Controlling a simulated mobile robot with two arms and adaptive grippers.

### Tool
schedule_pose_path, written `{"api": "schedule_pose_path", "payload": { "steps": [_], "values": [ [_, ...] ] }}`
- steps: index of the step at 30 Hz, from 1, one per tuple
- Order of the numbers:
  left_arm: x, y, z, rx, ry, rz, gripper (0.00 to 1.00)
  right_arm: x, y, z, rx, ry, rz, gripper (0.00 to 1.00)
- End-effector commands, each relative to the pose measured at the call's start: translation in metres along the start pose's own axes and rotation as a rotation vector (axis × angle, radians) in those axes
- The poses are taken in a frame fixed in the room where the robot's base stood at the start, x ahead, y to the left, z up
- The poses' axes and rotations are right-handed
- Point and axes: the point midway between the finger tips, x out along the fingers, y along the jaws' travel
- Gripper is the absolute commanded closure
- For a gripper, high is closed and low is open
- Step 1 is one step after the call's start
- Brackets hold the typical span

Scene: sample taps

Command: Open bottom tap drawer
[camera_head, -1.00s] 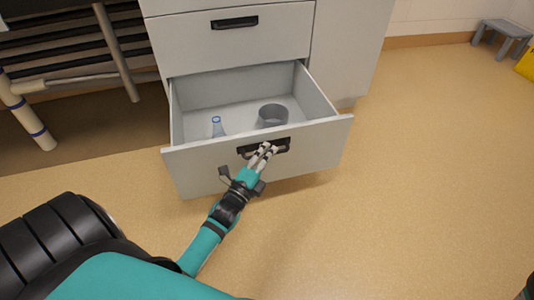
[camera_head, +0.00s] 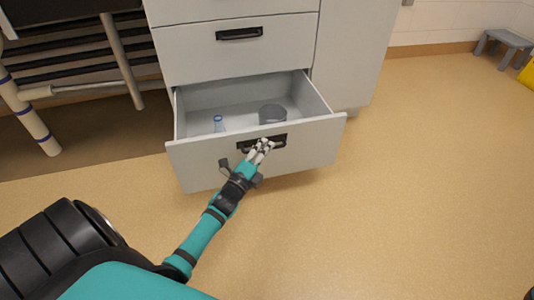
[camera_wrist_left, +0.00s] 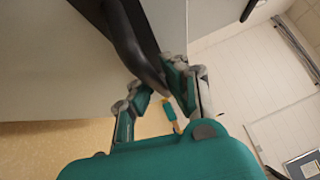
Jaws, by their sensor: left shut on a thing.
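The bottom drawer (camera_head: 210,166) of the grey cabinet stands part-way out, its inside showing from above. Its black handle (camera_head: 279,141) is on the front face. My left gripper (camera_head: 263,146) is at the handle, shut on it. In the left wrist view, the fingers (camera_wrist_left: 158,88) close around the dark handle bar (camera_wrist_left: 130,38).
A closed drawer with a black handle (camera_head: 239,33) is above. A rack with a pale frame (camera_head: 124,65) stands at left. A small grey stool (camera_head: 503,46) is at far right. The tan floor (camera_head: 420,180) in front and to the right is clear.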

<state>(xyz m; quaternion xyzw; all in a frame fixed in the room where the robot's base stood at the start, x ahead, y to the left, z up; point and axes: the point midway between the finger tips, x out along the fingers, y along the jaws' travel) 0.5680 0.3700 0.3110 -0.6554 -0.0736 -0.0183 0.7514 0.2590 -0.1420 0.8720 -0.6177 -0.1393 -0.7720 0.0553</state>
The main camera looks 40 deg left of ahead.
Motion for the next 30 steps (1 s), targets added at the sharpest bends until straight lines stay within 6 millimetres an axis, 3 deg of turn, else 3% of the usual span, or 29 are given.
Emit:
{"api": "schedule_pose_path", "payload": {
  "steps": [5,6,11,22,30],
  "values": [
    [-0.002,0.004,-0.001,0.003,0.0,0.011,1.0,0.0,-0.001,0.0,-0.002,0.002,-0.006,0.58],
    [-0.002,0.005,-0.001,0.003,0.0,0.011,0.86,0.0,-0.001,-0.001,-0.002,0.002,-0.007,0.58],
    [-0.002,0.003,-0.001,0.001,0.0,0.008,0.66,0.0,-0.001,-0.001,-0.003,0.004,-0.009,0.58],
    [-0.01,0.002,-0.001,0.0,0.0,0.005,0.66,0.002,0.0,-0.001,-0.002,0.009,-0.002,0.58],
    [-0.063,0.003,-0.001,-0.001,0.0,0.008,0.66,0.002,0.0,-0.001,-0.001,0.007,-0.003,0.58]
  ]
}}
